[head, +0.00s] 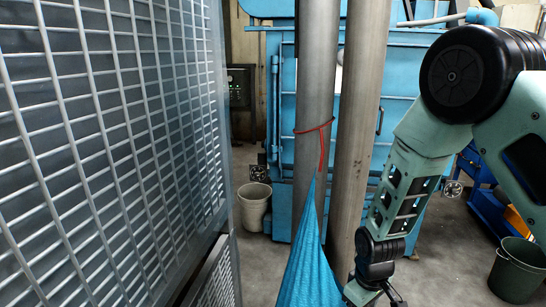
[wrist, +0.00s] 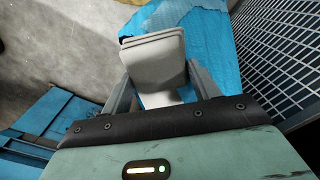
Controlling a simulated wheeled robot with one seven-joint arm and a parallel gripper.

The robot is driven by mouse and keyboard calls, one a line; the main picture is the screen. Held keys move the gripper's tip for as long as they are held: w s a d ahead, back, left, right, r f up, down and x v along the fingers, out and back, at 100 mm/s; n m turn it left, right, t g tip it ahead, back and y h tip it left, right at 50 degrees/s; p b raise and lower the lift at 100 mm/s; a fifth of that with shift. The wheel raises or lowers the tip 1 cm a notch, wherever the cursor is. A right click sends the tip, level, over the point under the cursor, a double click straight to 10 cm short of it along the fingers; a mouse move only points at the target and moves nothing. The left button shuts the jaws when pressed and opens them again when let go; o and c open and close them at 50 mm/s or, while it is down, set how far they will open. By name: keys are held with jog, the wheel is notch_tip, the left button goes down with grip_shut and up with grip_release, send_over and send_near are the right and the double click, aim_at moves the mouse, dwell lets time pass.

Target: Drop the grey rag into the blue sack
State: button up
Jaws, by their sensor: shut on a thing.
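The blue sack (head: 311,268) hangs by a red cord (head: 321,140) tied around a grey pipe; only its upper, pointed part shows in the head view, and its opening is not visible there. The sack (wrist: 207,42) also fills the upper middle of the wrist view. The grey rag (wrist: 155,62), a folded pale block, sits between the fingers of my gripper (wrist: 161,82), which is shut on it. In the wrist view the rag overlaps the sack; I cannot tell whether they touch. In the head view my gripper (head: 376,292) is at the bottom edge, right of the sack, with the rag hidden.
A metal mesh panel (head: 110,130) stands close on the left. Two pipes, the left one (head: 317,80) and the right one (head: 358,110), rise behind the sack. Beyond are a blue machine (head: 400,75), a pale bucket (head: 254,205) and a dark green bin (head: 518,270).

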notch_tip(320, 180, down, 5)
jog(key=b, duration=0.3)
jog(key=shift+f+b, duration=0.2)
jog(key=shift+b, duration=0.2)
jog(key=o, duration=1)
jog(key=shift+c, duration=0.2)
jog(key=shift+s+a, duration=0.1)
jog(key=shift+a, duration=0.05)
notch_tip(320, 180, up, 17)
jog(key=b, duration=0.2)
jog(key=shift+d+r, duration=0.2)
jog(key=shift+d, duration=0.1)
